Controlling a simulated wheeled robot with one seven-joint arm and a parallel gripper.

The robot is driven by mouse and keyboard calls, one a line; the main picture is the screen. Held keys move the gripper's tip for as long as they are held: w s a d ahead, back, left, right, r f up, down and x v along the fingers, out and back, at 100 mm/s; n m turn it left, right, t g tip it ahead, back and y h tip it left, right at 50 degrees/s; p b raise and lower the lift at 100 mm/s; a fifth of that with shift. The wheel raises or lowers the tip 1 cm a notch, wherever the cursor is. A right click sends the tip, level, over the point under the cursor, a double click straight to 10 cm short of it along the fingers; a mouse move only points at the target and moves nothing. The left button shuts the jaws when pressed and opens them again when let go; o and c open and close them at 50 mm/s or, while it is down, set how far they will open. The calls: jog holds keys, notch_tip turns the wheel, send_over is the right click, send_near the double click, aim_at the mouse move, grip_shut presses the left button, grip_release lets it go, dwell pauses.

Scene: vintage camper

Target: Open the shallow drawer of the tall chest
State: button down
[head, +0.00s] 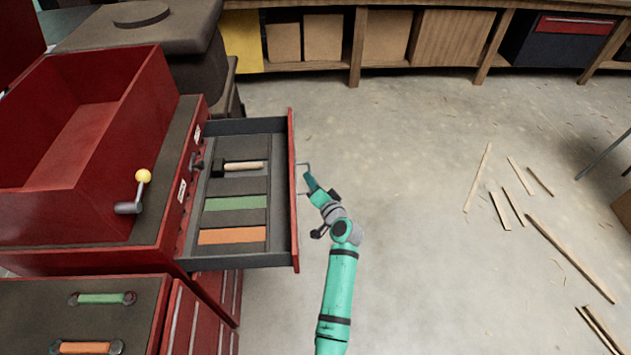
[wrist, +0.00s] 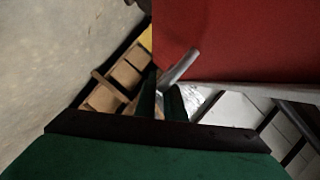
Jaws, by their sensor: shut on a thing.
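The tall red chest (head: 185,215) stands at the left in the head view. Its shallow drawer (head: 291,225) is pulled far out to the right, showing its grey interior. A wooden-handled hammer and green and orange pieces lie inside. The drawer's red front also fills the upper right of the wrist view (wrist: 240,45). My gripper (head: 306,180) is at the outer side of the drawer front. It is shut on the drawer's metal handle (wrist: 180,66), which shows between the fingers in the wrist view. The fingertips are small and partly hidden in the head view.
An open red box lid (head: 150,105) and a crank with a yellow knob (head: 143,177) are on the chest top. A lower red cabinet (head: 140,300) is in front. Wood strips (head: 570,258) lie on the floor at right.

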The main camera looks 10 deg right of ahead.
jog(key=shift+f, duration=0.2)
jog(key=c, duration=1.9)
grip_release()
jog(key=shift+w+f, duration=0.1)
jog(key=shift+o, duration=0.3)
jog(key=shift+w, duration=0.1)
jog(key=v, duration=1.1)
jog(key=shift+w, duration=0.15)
